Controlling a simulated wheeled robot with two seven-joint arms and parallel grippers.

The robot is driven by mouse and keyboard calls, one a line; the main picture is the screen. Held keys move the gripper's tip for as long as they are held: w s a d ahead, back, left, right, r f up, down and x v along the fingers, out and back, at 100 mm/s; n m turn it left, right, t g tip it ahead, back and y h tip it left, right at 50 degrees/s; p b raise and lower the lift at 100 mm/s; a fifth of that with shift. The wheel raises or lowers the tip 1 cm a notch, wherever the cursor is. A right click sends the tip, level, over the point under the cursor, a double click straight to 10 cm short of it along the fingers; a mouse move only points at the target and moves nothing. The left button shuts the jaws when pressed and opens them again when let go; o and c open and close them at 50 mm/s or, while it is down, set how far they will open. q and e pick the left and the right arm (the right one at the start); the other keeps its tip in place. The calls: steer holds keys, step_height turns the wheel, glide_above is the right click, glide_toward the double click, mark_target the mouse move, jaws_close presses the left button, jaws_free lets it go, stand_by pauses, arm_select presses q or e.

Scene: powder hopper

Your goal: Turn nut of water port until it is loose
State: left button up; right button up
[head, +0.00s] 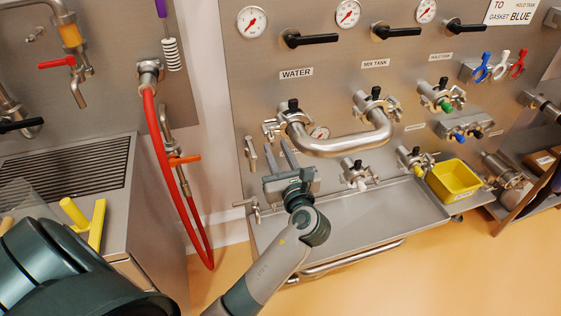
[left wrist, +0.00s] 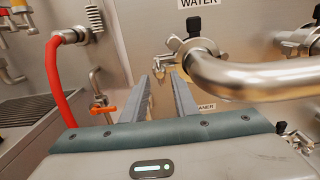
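The water port (head: 292,112), under the WATER label, has a metal clamp around its joint with a curved pipe (head: 345,146). The clamp's wing nut (head: 270,129) is on its left side. In the left wrist view the nut (left wrist: 162,63) appears just beyond the fingertips, near the gap between them. My left gripper (head: 277,144) is below the nut in the head view, its fingers pointing up toward the panel. In the left wrist view the fingers (left wrist: 160,80) are apart, with nothing held between them. Whether a finger touches the nut is unclear. My right gripper is not in view.
The curved pipe runs right to the mix tank port (head: 368,104). A metal tray (head: 360,215) lies below the ports, with a yellow bin (head: 454,180) at its right. A red hose (head: 168,175) hangs at the left. Black handles (head: 310,39) and gauges are above.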

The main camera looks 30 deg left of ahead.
mark_target(273, 140)
arm_select(q)
steer(key=p+x, duration=0.1)
steer(key=x, duration=0.2)
steer(key=shift+r, duration=0.2)
steer(key=shift+w+a+p, duration=0.4)
steer(key=shift+a+p, duration=0.1)
